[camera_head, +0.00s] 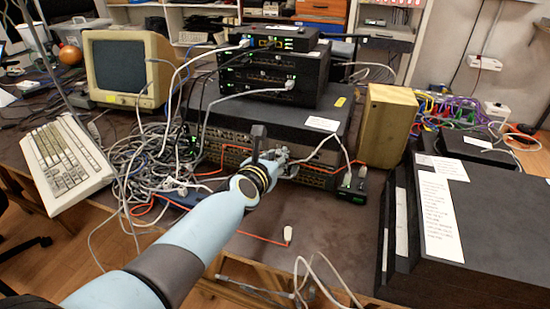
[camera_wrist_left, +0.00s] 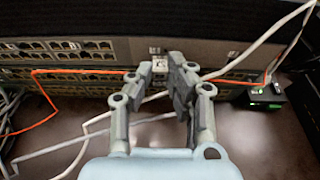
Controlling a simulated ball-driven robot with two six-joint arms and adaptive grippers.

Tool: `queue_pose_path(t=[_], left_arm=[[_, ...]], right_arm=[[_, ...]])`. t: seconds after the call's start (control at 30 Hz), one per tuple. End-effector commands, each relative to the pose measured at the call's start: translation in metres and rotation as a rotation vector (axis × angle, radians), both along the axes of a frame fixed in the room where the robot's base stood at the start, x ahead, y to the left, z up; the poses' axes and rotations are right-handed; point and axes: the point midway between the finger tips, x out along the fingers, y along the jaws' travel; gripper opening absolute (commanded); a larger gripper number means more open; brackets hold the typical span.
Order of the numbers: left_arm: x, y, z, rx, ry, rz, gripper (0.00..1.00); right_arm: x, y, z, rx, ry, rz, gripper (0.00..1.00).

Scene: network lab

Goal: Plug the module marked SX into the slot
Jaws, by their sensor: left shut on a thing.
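My left gripper (camera_head: 276,158) reaches to the front of the large dark switch (camera_head: 225,132). In the left wrist view its fingers (camera_wrist_left: 160,76) are closed around a small module (camera_wrist_left: 159,63), of which only a small pale end shows. The marking on it is too small to read. The module is close to the port rows of the switch (camera_wrist_left: 60,48). I cannot tell whether it touches the face or sits in a slot, and the slot itself is hidden or too small to make out. My right gripper is not in view.
Tangled grey cables (camera_head: 150,160) lie left of the gripper. An orange cable (camera_wrist_left: 42,95) and a pale cable (camera_wrist_left: 262,42) cross near the switch face. A small black box with green lights (camera_head: 351,186) stands at right. A pale piece (camera_head: 288,234) lies on the table.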

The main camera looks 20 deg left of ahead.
Motion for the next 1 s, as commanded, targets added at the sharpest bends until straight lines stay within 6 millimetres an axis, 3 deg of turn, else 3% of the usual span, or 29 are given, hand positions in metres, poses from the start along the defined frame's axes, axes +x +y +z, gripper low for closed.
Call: queue_pose_path(t=[0.03,0.07,0.27,0.67,1.0], left_arm=[[0.001,0.0,0.0,0.0,-0.001,0.0,0.0],[0.001,0.0,0.0,0.0,-0.001,0.0,0.17],[0.001,0.0,0.001,0.0,-0.001,0.0,0.43],[-0.002,0.0,0.002,0.0,-0.003,-0.002,0.43],[-0.024,0.002,0.008,0.002,-0.001,-0.001,0.43]], right_arm=[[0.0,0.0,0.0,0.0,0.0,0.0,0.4],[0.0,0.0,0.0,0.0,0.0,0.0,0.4],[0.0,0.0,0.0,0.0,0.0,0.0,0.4],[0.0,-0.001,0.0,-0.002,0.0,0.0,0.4],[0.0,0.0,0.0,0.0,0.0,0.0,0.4]])
